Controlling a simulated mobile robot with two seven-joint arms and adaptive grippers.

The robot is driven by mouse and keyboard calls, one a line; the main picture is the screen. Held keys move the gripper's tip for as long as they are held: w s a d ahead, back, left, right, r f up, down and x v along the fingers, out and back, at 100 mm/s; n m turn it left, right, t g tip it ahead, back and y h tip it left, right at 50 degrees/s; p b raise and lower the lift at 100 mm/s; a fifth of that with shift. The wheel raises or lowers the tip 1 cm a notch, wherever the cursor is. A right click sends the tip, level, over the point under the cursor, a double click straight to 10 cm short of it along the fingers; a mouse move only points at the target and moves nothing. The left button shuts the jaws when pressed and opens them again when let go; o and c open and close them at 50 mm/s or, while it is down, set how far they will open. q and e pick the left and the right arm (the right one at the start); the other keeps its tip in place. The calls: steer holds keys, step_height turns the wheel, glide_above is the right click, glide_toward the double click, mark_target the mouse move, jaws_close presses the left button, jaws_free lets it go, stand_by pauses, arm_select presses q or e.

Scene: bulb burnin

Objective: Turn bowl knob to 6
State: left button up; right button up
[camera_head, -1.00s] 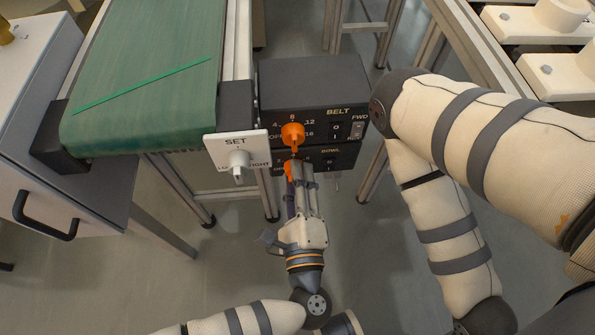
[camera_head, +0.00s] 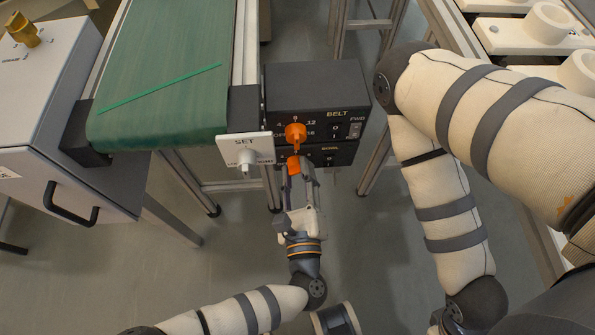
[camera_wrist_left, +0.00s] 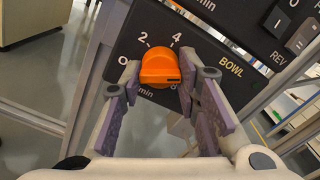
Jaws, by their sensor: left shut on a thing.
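The orange bowl knob (camera_wrist_left: 160,68) sits on the dark BOWL panel (camera_wrist_left: 222,52). Its dark pointer mark lies at its right side in the wrist view, past the printed 4 and towards the right finger. The printed 2 and 4 show above the knob; the 6 cannot be read. My left gripper (camera_wrist_left: 158,88) is shut on the knob, one finger on each side. In the head view, my left gripper (camera_head: 298,177) reaches up to the same knob (camera_head: 293,166), partly hidden by the fingers. My right gripper is out of view.
The orange belt knob (camera_head: 295,134) sticks out just above, on the BELT box (camera_head: 318,84). A white SET plate (camera_head: 245,149) with its own knob is close on the left. The green conveyor (camera_head: 165,70) is at upper left. Open floor lies below.

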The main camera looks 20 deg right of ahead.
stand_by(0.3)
arm_select(q)
steer(key=o, duration=1.2)
steer(key=shift+c, duration=0.2)
steer(key=v, duration=1.2)
